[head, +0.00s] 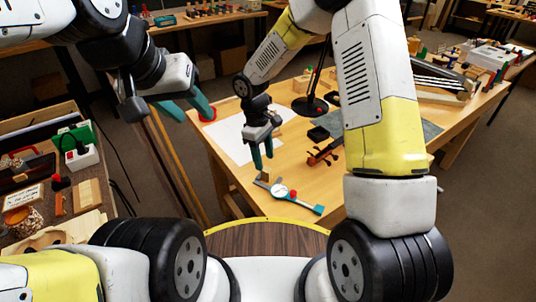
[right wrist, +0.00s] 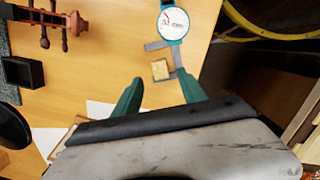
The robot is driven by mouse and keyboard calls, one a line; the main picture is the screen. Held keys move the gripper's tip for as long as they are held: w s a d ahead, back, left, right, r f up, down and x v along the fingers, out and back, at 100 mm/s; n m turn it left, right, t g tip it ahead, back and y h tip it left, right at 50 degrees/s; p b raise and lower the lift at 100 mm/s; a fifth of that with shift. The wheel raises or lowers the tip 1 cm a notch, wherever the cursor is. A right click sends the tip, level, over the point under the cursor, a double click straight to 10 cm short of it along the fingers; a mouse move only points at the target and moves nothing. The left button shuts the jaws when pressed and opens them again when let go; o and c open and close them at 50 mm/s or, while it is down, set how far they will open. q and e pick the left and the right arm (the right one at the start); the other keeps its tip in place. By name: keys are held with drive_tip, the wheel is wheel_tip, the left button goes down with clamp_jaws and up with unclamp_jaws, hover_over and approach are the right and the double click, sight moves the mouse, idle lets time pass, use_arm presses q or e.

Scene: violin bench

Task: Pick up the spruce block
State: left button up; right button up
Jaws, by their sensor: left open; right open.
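A small pale wooden block, which looks like the spruce block (head: 264,178), lies on the workbench near its front edge. In the right wrist view the block (right wrist: 160,69) appears between and just beyond my fingertips. My right gripper (head: 262,163) points down over the bench, open and empty, with its teal fingers close to the block; I cannot tell the exact height gap. Its fingers also show in the right wrist view (right wrist: 160,82). My left gripper (head: 197,114) is open and empty beyond the bench's left edge.
A dial caliper (head: 283,191) lies right beside the block, its jaws almost touching it. A violin scroll piece (head: 323,153), a dark box (right wrist: 22,71) and white paper (head: 232,137) are on the bench (head: 222,165). A cluttered side bench stands at left.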

sight(267, 169)
drive_tip(key=f, duration=0.3)
drive_tip(key=d+f, duration=0.1)
drive_tip(key=f, duration=0.1)
drive_tip(key=shift+s+f, duration=0.35)
clamp_jaws()
